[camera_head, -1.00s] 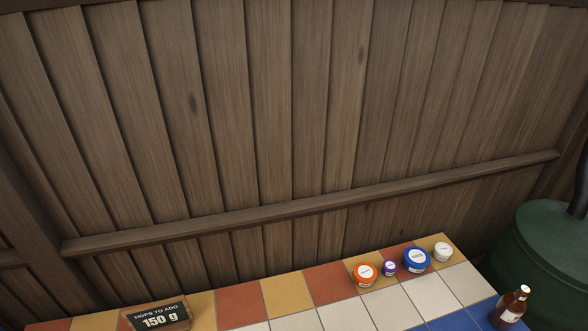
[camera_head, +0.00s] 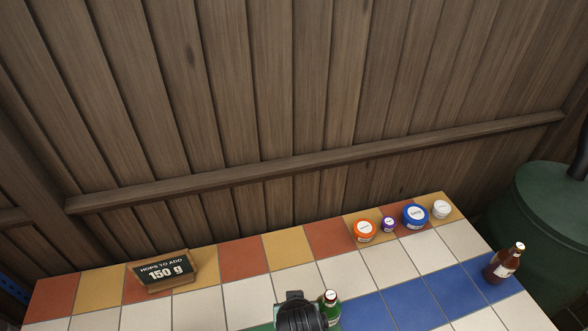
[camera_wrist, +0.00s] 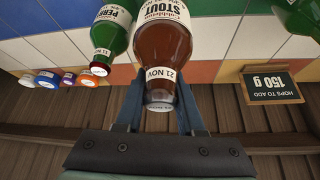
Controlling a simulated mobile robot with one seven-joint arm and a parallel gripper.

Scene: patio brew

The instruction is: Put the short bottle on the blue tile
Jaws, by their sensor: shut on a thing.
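In the wrist view my gripper (camera_wrist: 158,104) is shut on the neck of a brown bottle (camera_wrist: 163,45) with a white "Stout" label. A green bottle (camera_wrist: 113,30) stands close beside it; its capped top also shows in the head view (camera_head: 331,308), right of my dark wrist. Another green bottle (camera_wrist: 300,18) is in the upper right of the wrist view. In the head view a second brown bottle (camera_head: 502,265) stands upright on the far-right end of the blue tiles (camera_head: 413,302). The held bottle is hidden there. I cannot tell which bottle is the short one.
Orange (camera_head: 364,231), purple (camera_head: 388,224), blue (camera_head: 415,216) and white (camera_head: 441,209) tubs line the table's back right. A "150 g" sign (camera_head: 163,272) stands at the back left. A wooden fence (camera_head: 290,100) is behind; a green vessel (camera_head: 550,220) is at right.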

